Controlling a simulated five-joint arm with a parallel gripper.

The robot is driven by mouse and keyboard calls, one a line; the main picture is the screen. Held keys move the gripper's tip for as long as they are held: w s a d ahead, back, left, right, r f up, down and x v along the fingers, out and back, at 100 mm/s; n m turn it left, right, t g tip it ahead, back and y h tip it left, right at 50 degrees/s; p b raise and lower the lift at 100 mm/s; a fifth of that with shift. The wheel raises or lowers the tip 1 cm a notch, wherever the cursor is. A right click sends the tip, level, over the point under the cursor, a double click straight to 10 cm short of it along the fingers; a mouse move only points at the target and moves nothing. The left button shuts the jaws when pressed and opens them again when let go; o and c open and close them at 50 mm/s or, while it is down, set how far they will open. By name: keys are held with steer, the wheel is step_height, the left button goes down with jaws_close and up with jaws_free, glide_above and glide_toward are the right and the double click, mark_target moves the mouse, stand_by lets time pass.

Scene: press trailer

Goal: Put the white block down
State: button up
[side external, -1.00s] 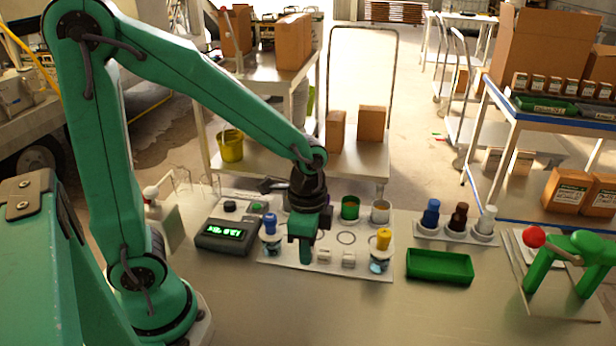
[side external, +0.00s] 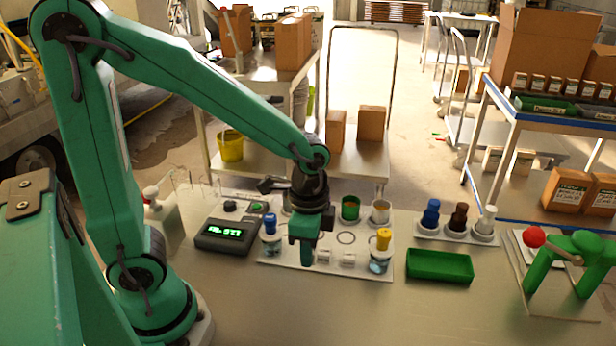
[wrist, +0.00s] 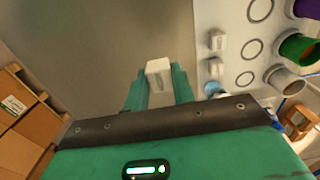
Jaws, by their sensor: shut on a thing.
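The white block (wrist: 158,72) sits between the two green fingers of my gripper (wrist: 159,88) in the wrist view. My gripper is shut on it. In the side external view my gripper (side external: 307,252) points down over the white board (side external: 330,267), near its front edge and left of two small white blocks (side external: 336,256). The held block is hidden behind the fingers there. I cannot tell whether it touches the surface below. The two other blocks also show on the board in the wrist view, to the right of my gripper.
A blue-capped jar (side external: 270,238) stands left of my gripper and a yellow-capped jar (side external: 381,250) to the right. Green and white cups (side external: 350,209) stand behind. A display unit (side external: 223,236) is at left, a green tray (side external: 440,265) at right. The front bench is clear.

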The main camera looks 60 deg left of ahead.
steer(key=shift+r, duration=2.3)
steer(key=shift+w+r, duration=0.2)
steer(key=shift+r, duration=0.05)
steer(key=w+a, duration=0.2)
steer(key=w, duration=1)
steer(key=w+a, duration=0.2)
steer(key=w, duration=0.9)
step_height(320, 180, down, 6)
steer(key=shift+f, duration=4.95)
steer(key=shift+f, duration=0.2)
